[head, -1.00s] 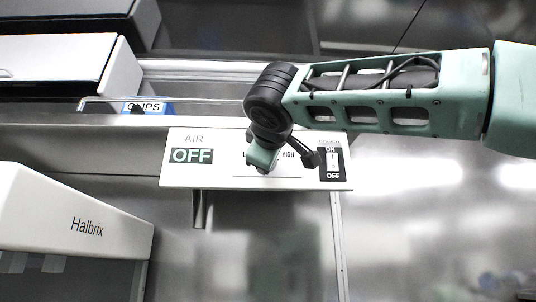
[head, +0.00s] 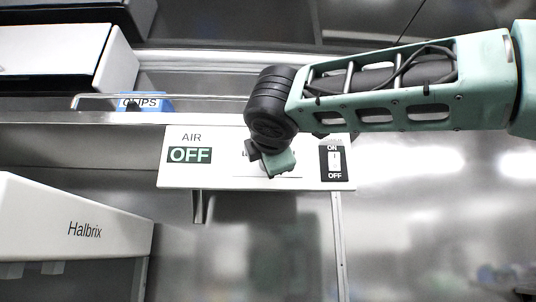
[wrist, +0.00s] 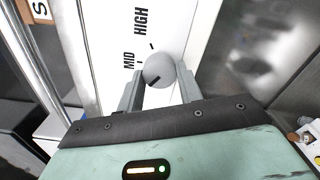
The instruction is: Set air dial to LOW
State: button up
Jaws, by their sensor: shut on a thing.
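The air dial (wrist: 158,70) is a round grey knob with a black pointer line on a white panel (head: 225,178). In the wrist view the pointer line slants toward the lower left. MID and HIGH are printed beside the dial; I see no LOW mark. My gripper (wrist: 160,84) is shut on the dial, with one finger on each side of it. In the head view my gripper (head: 277,162) covers the dial and most of its scale. The AIR display (head: 190,155) reads OFF.
A black ON/OFF switch (head: 334,162) sits on the panel's right end. A blue CLIPS box (head: 150,103) is on the shelf behind a thin rail. A white Halbrix unit (head: 75,225) stands at lower left. Bare metal wall lies to the right.

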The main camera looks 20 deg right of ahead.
jog(key=shift+a+f+n, duration=0.1)
jog(key=shift+n, duration=0.4)
jog(key=o, duration=1)
jog(key=shift+s, duration=0.1)
